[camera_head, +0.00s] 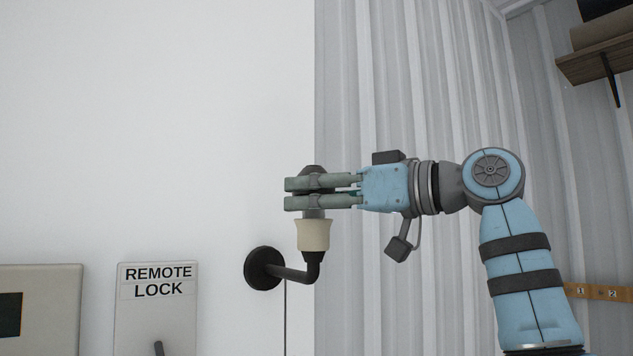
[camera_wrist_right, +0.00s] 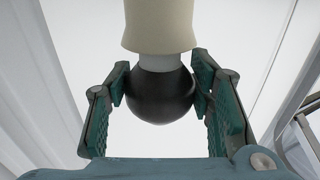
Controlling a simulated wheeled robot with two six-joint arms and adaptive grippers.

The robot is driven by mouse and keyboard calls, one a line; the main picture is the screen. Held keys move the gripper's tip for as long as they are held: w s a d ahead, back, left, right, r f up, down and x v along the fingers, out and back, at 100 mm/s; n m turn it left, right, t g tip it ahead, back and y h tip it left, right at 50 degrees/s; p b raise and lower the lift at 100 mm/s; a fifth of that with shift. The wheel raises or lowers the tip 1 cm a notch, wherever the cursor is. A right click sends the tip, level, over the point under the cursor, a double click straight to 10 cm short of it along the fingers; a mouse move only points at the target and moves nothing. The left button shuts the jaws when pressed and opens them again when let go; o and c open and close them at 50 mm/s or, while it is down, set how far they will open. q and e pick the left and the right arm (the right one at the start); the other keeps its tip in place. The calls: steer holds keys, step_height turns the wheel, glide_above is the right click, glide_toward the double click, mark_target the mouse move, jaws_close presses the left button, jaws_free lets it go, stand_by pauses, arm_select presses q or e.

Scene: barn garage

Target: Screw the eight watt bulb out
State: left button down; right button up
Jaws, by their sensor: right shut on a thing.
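A dark, rounded bulb (camera_wrist_right: 160,95) sits in a cream socket (camera_head: 314,235) on a black wall lamp arm (camera_head: 300,274). In the head view only the bulb's dark top and its lower part show around my fingers. My right gripper (camera_head: 312,192) reaches in from the right, level, and is shut on the bulb just above the socket. In the right wrist view the green finger pads (camera_wrist_right: 162,90) press on both sides of the bulb, and the cream socket (camera_wrist_right: 160,24) meets its grey neck. No watt marking can be read. My left gripper is not in view.
The lamp's round black base (camera_head: 263,268) is fixed to the white wall, with a thin cord below. A "REMOTE LOCK" panel (camera_head: 156,305) and another box (camera_head: 45,295) are at the lower left. A wooden shelf (camera_head: 600,60) is at the upper right. The space above the lamp is clear.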

steer(key=shift+r+n+g+y+p, duration=0.2)
steer(key=shift+n+g+y+p, duration=0.85)
steer(key=shift+g+p, duration=1.35)
steer(key=shift+f+n+g+p, duration=0.2)
steer(key=shift+n+g+p, duration=0.25)
steer(key=shift+n, duration=0.4)
steer(key=o, duration=0.8)
steer(key=shift+o, duration=0.2)
steer(key=m+t+h+b, duration=0.1)
steer(key=t+b, duration=0.1)
steer(key=b, duration=0.1)
steer(key=m+t+h+b, duration=0.1)
steer(key=m+t+b, duration=0.1)
steer(key=b, duration=0.1)
steer(key=m+t+h+b, duration=0.1)
steer(key=t+b, duration=0.2)
steer(key=shift+s+f+m, duration=0.1)
steer(key=shift+f+m, duration=0.2)
steer(key=shift+m, duration=0.1)
steer(key=shift+r+m+t+h+b, duration=0.15)
steer(key=shift+m+t+h+b, duration=0.25)
steer(key=shift+m+t+h, duration=0.2)
steer(key=shift+a+r+t, duration=0.1)
steer(key=shift+r+t, duration=0.1)
steer(key=shift+t, duration=0.05)
steer(key=c, duration=0.8)
